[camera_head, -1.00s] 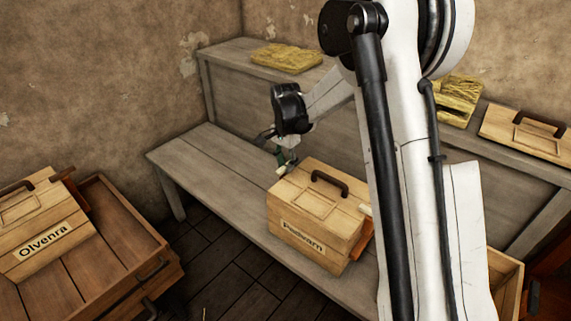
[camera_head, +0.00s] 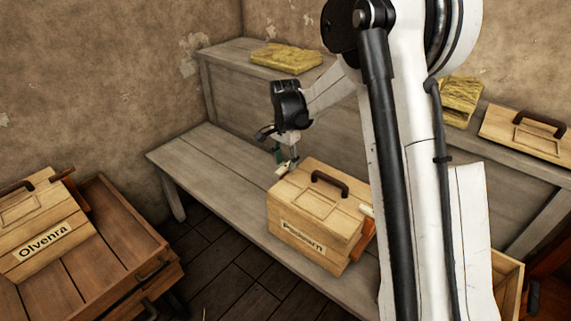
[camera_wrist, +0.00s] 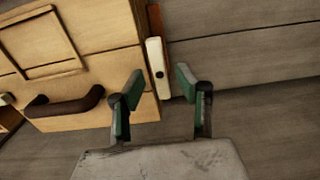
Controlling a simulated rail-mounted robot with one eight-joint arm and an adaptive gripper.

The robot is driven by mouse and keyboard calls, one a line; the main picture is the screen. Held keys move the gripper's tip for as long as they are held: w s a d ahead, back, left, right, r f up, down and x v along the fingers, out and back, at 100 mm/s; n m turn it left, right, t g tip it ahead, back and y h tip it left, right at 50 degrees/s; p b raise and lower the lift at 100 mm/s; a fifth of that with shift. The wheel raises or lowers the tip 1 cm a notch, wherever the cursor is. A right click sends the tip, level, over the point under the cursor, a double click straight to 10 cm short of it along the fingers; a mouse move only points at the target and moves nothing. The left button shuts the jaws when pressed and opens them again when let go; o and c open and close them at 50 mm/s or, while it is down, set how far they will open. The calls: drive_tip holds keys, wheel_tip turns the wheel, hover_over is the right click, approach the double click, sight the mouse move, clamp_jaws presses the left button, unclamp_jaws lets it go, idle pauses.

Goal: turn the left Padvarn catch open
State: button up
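The Padvarn box (camera_head: 310,213) is a pale wooden case with a dark handle and a name label, standing on the grey bench. Its left catch (camera_head: 281,169) is a small cream bar at the box's left end, partly hidden in the head view. In the wrist view the catch (camera_wrist: 157,66) shows as a cream bar with a dark pin, lying lengthwise along a reddish-brown strip. My gripper (camera_head: 286,155) is just above that end. In the wrist view my gripper (camera_wrist: 159,78) is open, its green-padded fingertips on either side of the catch's near end, with gaps visible.
Another cream catch (camera_head: 366,210) is at the box's right end. The box's dark handle (camera_wrist: 65,104) lies left of my fingers. The Olvenra box (camera_head: 42,240) sits on a wooden crate at left. A raised shelf (camera_head: 240,75) runs behind the bench.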

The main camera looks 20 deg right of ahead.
sight(286, 167)
wheel_tip(286, 167, up, 11)
idle(0.4)
drive_tip(key=s+r+n+t+p, duration=0.3)
drive_tip(key=s+r+n+p, duration=0.15)
drive_tip(key=s+r, duration=1.05)
drive_tip(key=s+f+n+t+p, duration=0.1)
drive_tip(key=s+n+t, duration=0.3)
drive_tip(key=s, duration=1.5)
drive_tip(key=shift+s+f+n+p, duration=0.25)
drive_tip(key=shift+s+n+p, duration=0.15)
drive_tip(key=shift+n+p, duration=0.65)
